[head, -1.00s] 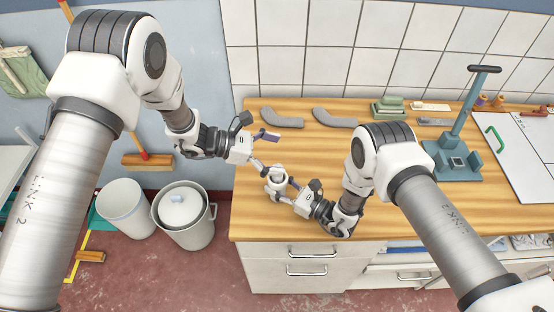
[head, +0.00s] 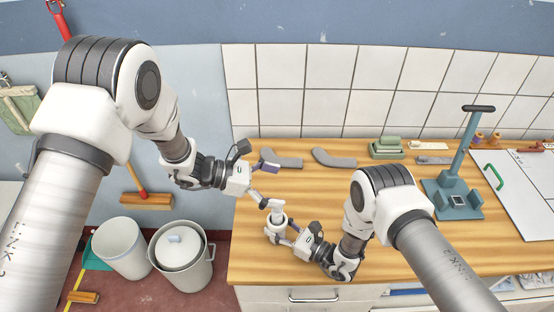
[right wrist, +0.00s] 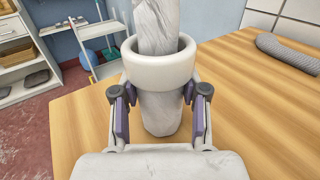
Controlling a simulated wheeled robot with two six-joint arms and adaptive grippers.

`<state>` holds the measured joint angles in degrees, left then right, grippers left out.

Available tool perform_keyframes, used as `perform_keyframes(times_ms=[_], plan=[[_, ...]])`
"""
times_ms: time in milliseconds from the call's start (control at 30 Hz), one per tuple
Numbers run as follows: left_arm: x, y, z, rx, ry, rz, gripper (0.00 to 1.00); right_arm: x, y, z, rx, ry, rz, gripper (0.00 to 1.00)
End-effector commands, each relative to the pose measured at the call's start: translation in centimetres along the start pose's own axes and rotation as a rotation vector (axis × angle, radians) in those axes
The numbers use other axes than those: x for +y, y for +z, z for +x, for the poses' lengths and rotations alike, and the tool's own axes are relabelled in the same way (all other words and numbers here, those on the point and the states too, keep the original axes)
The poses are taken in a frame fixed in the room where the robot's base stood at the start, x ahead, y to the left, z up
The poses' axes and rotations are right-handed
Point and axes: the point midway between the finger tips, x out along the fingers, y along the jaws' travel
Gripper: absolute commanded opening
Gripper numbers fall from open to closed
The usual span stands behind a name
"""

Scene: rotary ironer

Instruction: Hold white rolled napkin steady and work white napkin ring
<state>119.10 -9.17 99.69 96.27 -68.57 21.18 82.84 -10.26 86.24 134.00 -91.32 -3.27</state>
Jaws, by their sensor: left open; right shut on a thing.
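The white rolled napkin (right wrist: 161,112) stands upright in the right wrist view, and its top (head: 277,205) shows in the head view. The wide white napkin ring (right wrist: 160,73) is around it, with napkin showing above and below. The ring also shows in the head view (head: 277,222).
The wooden counter (head: 400,210) has free room right of my right arm. Two grey curved pieces (head: 333,157) lie at the back, near green blocks (head: 386,148). A teal press-like stand (head: 462,195) is at the right.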

Motion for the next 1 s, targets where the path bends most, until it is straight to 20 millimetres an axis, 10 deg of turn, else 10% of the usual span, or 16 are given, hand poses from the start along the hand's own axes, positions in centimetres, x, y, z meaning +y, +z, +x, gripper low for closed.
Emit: perform_keyframes(times_ms=[33, 67, 133, 533, 1000], plan=[[0.0, 0.0, 0.0, 0.000, 0.000, 0.000, 1.00, 0.0, 0.0, 0.0, 0.000, 0.000, 0.000, 0.27], [0.0, 0.0, 0.0, 0.000, 0.000, 0.000, 1.00, 0.0, 0.0, 0.0, 0.000, 0.000, 0.000, 0.54], [0.0, 0.0, 0.0, 0.000, 0.000, 0.000, 1.00, 0.0, 0.0, 0.0, 0.000, 0.000, 0.000, 0.73], [0.0, 0.0, 0.0, 0.000, 0.000, 0.000, 1.00, -0.1, 0.0, -0.9, 0.001, -0.001, 0.000, 0.73], [0.0, 0.0, 0.0, 0.000, 0.000, 0.000, 1.00, -0.1, -0.1, -11.2, 0.002, -0.002, 0.001, 0.73]])
